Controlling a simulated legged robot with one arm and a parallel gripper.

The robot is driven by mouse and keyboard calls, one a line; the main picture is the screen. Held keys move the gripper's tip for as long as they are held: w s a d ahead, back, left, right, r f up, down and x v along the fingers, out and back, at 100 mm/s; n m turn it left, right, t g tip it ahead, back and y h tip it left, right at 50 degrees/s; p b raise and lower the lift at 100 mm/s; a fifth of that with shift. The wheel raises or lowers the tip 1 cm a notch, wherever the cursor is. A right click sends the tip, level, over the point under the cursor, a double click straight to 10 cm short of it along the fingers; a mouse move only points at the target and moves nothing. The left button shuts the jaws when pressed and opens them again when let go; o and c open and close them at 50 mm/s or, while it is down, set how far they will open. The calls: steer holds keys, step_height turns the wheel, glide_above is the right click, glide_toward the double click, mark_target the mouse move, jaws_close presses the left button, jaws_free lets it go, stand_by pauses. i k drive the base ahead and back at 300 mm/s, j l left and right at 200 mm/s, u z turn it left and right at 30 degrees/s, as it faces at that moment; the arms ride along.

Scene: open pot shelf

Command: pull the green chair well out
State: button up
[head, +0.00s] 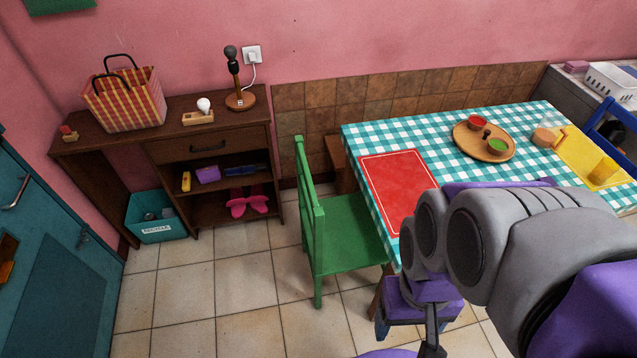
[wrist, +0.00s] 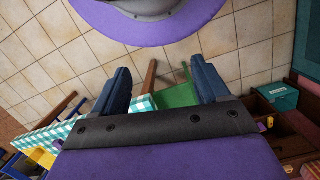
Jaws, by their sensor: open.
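The green chair (head: 347,235) stands at the left end of the table, its backrest on the left and its seat reaching to the table's edge. The table covers part of the seat's right side. In the wrist view the green chair (wrist: 180,97) shows beyond and between the fingers, partly hidden by my gripper. My gripper (wrist: 160,66) is open with nothing between its fingers and is apart from the chair. In the head view my arm hangs in front of the table, right of the chair, and the fingertips are not clear.
The table has a checked cloth (head: 370,136), a red mat (head: 398,185) and a round tray (head: 462,147). A brown desk (head: 160,150) with a teal bin (head: 157,232) stands left, against the wall. Tiled floor (head: 215,290) is clear left of the chair.

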mark_target(340, 234)
steer(key=k+j, duration=0.1)
steer(key=j, duration=0.45)
steer(key=j+z, duration=0.1)
steer(key=j, duration=0.5)
steer(key=i+j+z, duration=0.1)
steer(key=i, duration=0.45)
